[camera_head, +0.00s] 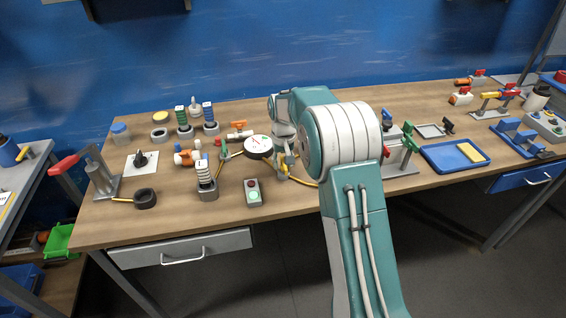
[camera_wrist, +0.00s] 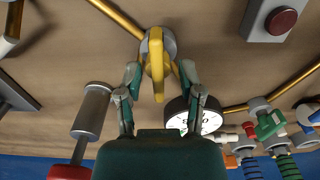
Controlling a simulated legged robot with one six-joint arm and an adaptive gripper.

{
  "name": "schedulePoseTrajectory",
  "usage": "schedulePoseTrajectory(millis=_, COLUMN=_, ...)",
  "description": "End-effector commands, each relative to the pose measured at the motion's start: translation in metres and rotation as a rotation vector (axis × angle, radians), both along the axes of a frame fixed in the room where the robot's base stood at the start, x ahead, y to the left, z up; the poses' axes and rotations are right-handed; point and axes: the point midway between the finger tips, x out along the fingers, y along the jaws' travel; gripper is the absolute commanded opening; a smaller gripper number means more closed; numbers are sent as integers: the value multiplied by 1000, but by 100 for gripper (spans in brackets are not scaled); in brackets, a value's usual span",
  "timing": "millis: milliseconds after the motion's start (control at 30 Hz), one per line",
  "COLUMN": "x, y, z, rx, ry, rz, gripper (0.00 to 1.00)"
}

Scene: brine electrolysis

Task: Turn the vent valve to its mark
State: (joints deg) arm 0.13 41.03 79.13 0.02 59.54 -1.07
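A valve with a yellow lever handle (camera_wrist: 157,60) and a grey round body sits on a yellow pipe in the wrist view. The pictures show no label naming it the vent valve, and I see no mark clearly. My gripper (camera_wrist: 160,83) is open, with one finger on each side of the yellow handle. Gaps show between the handle and both fingers. In the head view the yellow handle (camera_head: 289,160) is small and partly covered by my gripper (camera_head: 282,168), left of my arm.
A round white-faced gauge (camera_wrist: 204,122) stands close beside my right finger; it also shows in the head view (camera_head: 258,146). A grey button box (camera_head: 253,192) lies near the front edge. Striped bottles and a red-and-green valve (camera_wrist: 268,122) stand nearby. A blue tray (camera_head: 440,160) is at right.

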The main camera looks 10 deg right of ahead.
Motion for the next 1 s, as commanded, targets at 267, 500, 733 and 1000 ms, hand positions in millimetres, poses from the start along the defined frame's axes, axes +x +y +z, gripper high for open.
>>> schedulePoseTrajectory(millis=267, x=-1, y=0, z=6, rx=0, ry=1, rz=-1, gripper=49)
schedulePoseTrajectory(millis=500, x=1, y=0, z=50, rx=-1, ry=-2, rz=0, gripper=49)
schedulePoseTrajectory(millis=733, x=1, y=1, z=95, rx=-1, ry=-1, rz=0, gripper=49)
schedulePoseTrajectory(millis=1000, x=1, y=1, z=118, rx=-1, ry=2, rz=0, gripper=49)
